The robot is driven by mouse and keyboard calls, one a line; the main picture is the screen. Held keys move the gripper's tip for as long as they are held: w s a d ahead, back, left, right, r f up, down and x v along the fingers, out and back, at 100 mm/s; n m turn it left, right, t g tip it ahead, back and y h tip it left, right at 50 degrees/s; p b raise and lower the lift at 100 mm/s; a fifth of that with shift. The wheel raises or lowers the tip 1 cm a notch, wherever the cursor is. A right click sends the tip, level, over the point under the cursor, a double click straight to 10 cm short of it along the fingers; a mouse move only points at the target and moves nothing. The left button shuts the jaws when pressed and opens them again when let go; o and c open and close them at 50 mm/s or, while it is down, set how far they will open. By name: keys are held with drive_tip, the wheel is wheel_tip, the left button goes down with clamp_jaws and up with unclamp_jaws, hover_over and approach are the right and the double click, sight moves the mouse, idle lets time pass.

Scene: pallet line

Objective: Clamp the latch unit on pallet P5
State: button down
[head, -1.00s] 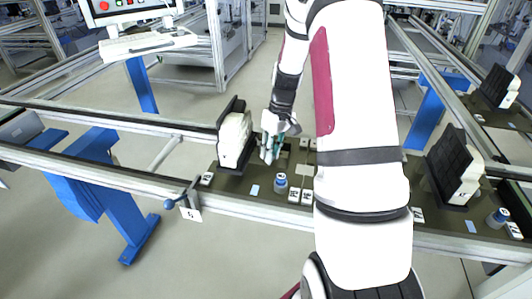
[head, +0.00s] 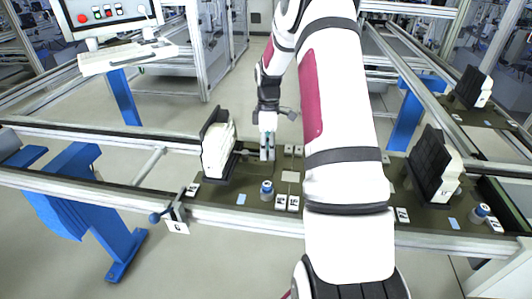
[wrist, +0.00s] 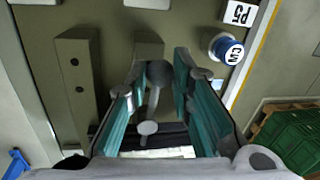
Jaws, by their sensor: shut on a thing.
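Pallet P5, a dark olive plate (head: 225,193), sits on the conveyor in the head view; its P5 label (wrist: 238,12) shows in the wrist view. A white unit with a black back (head: 217,150) stands upright on its left part. My gripper (head: 267,155) points down just right of that unit. In the wrist view my gripper (wrist: 160,82) has its teal-lined fingers on either side of a grey clamp lever (wrist: 152,105) with rounded ends, and is shut on it. The exact contact at the fingertips is partly hidden.
A blue-and-white knob marked CW (wrist: 226,49) stands on the pallet, close to my right finger. A grey block with two holes (wrist: 78,80) is to the left. A second pallet with a similar black-backed unit (head: 432,165) is to the right. Conveyor rails (head: 90,188) run across.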

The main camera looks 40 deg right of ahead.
drive_tip(key=shift+w+d+r+n, duration=0.1)
drive_tip(key=shift+w+d+n, duration=0.15)
drive_tip(key=shift+n, duration=0.15)
idle(0.3)
drive_tip(key=c, duration=1.4)
unclamp_jaws()
drive_tip(key=shift+w+d+r, duration=0.25)
drive_tip(key=shift+w+r, duration=0.05)
drive_tip(key=shift+r, duration=1.65)
drive_tip(key=shift+w+d+r, duration=0.25)
drive_tip(key=shift+r, duration=1.7)
drive_tip(key=shift+w+d+r, duration=0.25)
drive_tip(key=shift+w+r, duration=0.05)
drive_tip(key=shift+r, duration=1.65)
